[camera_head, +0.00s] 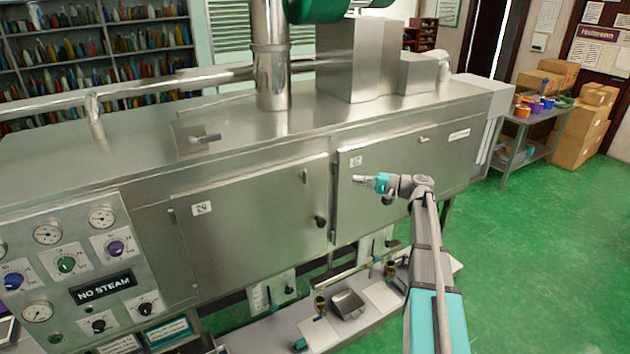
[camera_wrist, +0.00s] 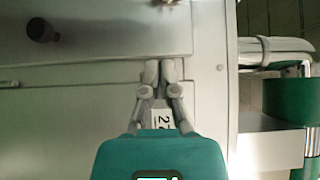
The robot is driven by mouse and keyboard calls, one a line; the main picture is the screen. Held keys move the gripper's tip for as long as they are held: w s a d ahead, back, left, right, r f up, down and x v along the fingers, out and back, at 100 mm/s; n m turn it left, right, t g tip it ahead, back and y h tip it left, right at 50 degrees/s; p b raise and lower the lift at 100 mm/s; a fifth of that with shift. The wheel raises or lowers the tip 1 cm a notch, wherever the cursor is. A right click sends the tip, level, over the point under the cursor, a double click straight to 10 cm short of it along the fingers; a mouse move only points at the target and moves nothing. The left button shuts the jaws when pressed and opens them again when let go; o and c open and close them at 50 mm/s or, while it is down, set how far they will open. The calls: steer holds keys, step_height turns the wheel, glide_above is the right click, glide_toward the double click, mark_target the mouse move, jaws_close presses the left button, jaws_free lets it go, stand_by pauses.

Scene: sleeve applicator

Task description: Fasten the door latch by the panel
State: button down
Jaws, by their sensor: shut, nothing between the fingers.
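The gauge panel (camera_head: 85,262) with the "NO STEAM" sign stands at the left in the head view. The nearer door to it, the left steel door (camera_head: 250,210), looks closed or nearly so. Its small metal latch (camera_head: 304,176) sits near the upper right corner and looks about upright; whether it is fastened I cannot tell. The door's black knob (camera_head: 320,221) is lower and also shows in the wrist view (camera_wrist: 42,30). My gripper (camera_head: 357,179) is shut and empty, in front of the right door's upper left, pointing left toward the latch, apart from it.
The right door (camera_head: 400,180) has its own black knob (camera_head: 388,199) and small latch (camera_head: 424,140). A label (camera_wrist: 160,118) lies behind my fingers in the wrist view. A vertical steel pipe (camera_head: 271,60) rises above the machine. A lower shelf holds a metal scoop (camera_head: 347,304).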

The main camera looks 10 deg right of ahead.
mark_target(305, 177)
steer(key=shift+a, duration=0.15)
steer(key=x, duration=0.9)
steer(key=shift+w+a, duration=0.15)
steer(key=shift+s+a, duration=0.3)
steer(key=shift+a, duration=0.75)
steer(key=shift+s+a, duration=0.25)
steer(key=shift+a, duration=0.8)
steer(key=shift+a+f, duration=0.1)
steer(key=shift+a, duration=0.15)
steer(key=shift+b, duration=0.3)
steer(key=shift+d, duration=0.2)
